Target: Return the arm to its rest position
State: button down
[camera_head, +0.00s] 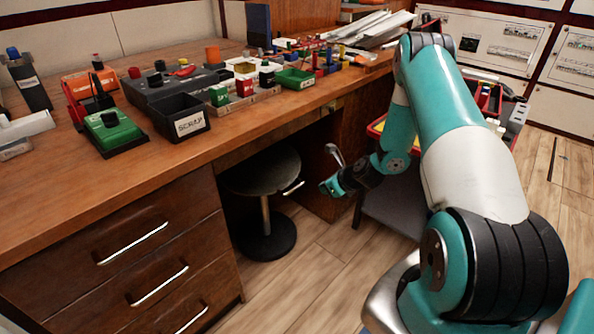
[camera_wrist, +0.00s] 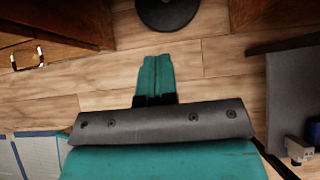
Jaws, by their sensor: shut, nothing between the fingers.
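My teal arm reaches up and out over the floor on the right of the head view, then bends down at its elbow. My gripper (camera_head: 329,187) hangs in front of the desk, clear of the desktop and right of the stool. In the wrist view my gripper (camera_wrist: 156,63) shows two teal fingers pressed together, with nothing between them and bare floor beyond. No object touches the fingers in either view.
A wooden desk (camera_head: 90,213) with drawers holds a black SCRAP bin (camera_head: 181,118) and several coloured parts. A stool (camera_head: 265,178) stands under it; its round base (camera_wrist: 167,12) tops the wrist view. A dark cart (camera_head: 395,205) stands behind my forearm. Wall panels (camera_head: 497,45) line the back.

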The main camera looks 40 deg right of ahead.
jog(key=w+a+r+n+g+y, duration=0.2)
jog(key=a+r+n+y, duration=0.1)
jog(key=a+r+n, duration=0.9)
jog(key=s+a+r+n+g+y, duration=0.1)
jog(key=s+a+r+n+g, duration=0.1)
jog(key=s+a+r+n, duration=0.35)
jog(key=s+a+r+n+g, duration=0.1)
jog(key=s+a+r+n, duration=0.1)
jog(key=a+r+n, duration=0.6)
jog(key=s+a+r+n+g, duration=0.1)
jog(key=s+a+r+n, duration=0.2)
jog(key=s+n, duration=0.3)
jog(key=s+a+r+n+g+h, duration=0.1)
jog(key=s+a+r+n, duration=0.2)
jog(key=s, duration=0.5)
jog(key=s+a+r+n+g, duration=0.2)
jog(key=s+a+n, duration=0.1)
jog(key=s+n, duration=0.3)
notch_tip(320, 180, up, 24)
jog(key=s+p, duration=0.1)
jog(key=p, duration=2.3)
jog(key=shift+s+d+r+h+p, duration=0.15)
jog(key=shift+s+d+h+p, duration=0.15)
jog(key=shift+s+d, duration=0.05)
